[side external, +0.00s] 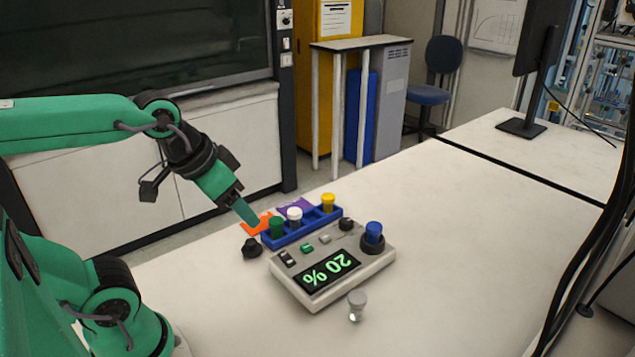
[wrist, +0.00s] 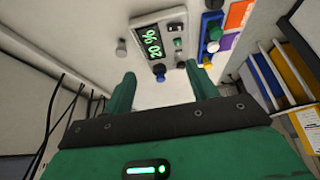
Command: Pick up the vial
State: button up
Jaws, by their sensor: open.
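A small clear vial with a grey cap (side external: 357,298) stands on the table in front of the grey reactor box. A small grey object that looks like it shows in the wrist view (wrist: 121,47), left of the box. More capped vials are in view: green (side external: 277,226), white (side external: 294,215) and yellow (side external: 328,201) in a blue rack (side external: 305,231), and a blue-capped one (side external: 374,231) in the box's round holder. My gripper (side external: 246,213) is above the table near the rack's left end, apart from every vial. In the wrist view its fingers (wrist: 163,77) are spread and empty.
The reactor box (side external: 333,267) has a lit "20 %" display and knobs. A black knob-like object (side external: 252,248) lies left of it. Orange (side external: 256,223) and purple (side external: 295,206) patches lie behind the rack. A monitor (side external: 540,50) stands far right. The right table area is clear.

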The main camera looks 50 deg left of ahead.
jog(key=w+r+m+g, duration=0.1)
jog(key=w+r+g, duration=0.1)
jog(key=w, duration=0.6)
jog(key=m+g, duration=0.3)
send_over(374, 226)
jog(key=s, duration=0.1)
notch_tip(374, 226, down, 11)
jog(key=shift+r, duration=0.15)
jog(key=shift+w+d+f+g, duration=0.1)
jog(key=shift+w+f+g, duration=0.25)
jog(key=shift+f, duration=0.25)
jog(key=shift+f, duration=1.3)
jog(key=shift+f, duration=0.1)
jog(key=shift+w+f, duration=0.2)
jog(key=shift+f, duration=2.3)
jog(key=shift+c, duration=0.2)
